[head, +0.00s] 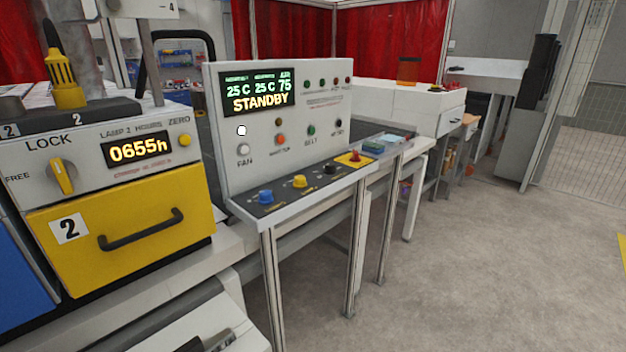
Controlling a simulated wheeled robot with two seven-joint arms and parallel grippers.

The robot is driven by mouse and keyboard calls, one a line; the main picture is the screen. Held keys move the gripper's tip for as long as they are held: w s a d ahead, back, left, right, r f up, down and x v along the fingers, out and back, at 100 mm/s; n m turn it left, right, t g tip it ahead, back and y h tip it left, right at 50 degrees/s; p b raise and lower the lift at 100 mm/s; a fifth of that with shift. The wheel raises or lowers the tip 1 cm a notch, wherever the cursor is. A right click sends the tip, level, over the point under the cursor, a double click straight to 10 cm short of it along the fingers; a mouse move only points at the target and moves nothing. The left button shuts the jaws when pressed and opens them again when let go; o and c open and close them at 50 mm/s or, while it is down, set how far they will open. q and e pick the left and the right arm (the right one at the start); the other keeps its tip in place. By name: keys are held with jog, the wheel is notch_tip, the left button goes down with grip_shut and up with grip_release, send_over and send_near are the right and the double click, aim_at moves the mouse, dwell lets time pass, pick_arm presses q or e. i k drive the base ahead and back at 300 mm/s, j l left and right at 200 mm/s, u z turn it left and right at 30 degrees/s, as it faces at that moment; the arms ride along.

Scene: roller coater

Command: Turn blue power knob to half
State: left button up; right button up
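The blue knob (265,196) sits at the left end of the dark sloping strip on the front of the control panel (232,130). Its pointer and scale marks are too small to read. The panel's display (257,92) shows STANDBY, two readings of 25 C and AIR 75. A small dark and metallic part (208,344) at the bottom edge looks like a piece of my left gripper, well below the knob. Its fingers cannot be made out. My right gripper is not in view. Nothing touches the blue knob.
A yellow knob (299,181), a black knob (330,168) and a red button (355,156) on yellow share the strip. Left stands a lamp unit with a yellow drawer (120,236) and protruding black handle (142,230). The floor (470,260) at right is clear.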

aim_at(265, 198)
jog(key=i+l+u, duration=0.1)
jog(key=l, duration=0.2)
jog(key=i+l+u, duration=0.1)
jog(key=i+l, duration=0.15)
jog(key=i+l+u, duration=0.1)
jog(key=l, duration=0.25)
jog(key=i+l, duration=0.2)
jog(key=l+u, duration=0.05)
jog(key=l, duration=0.05)
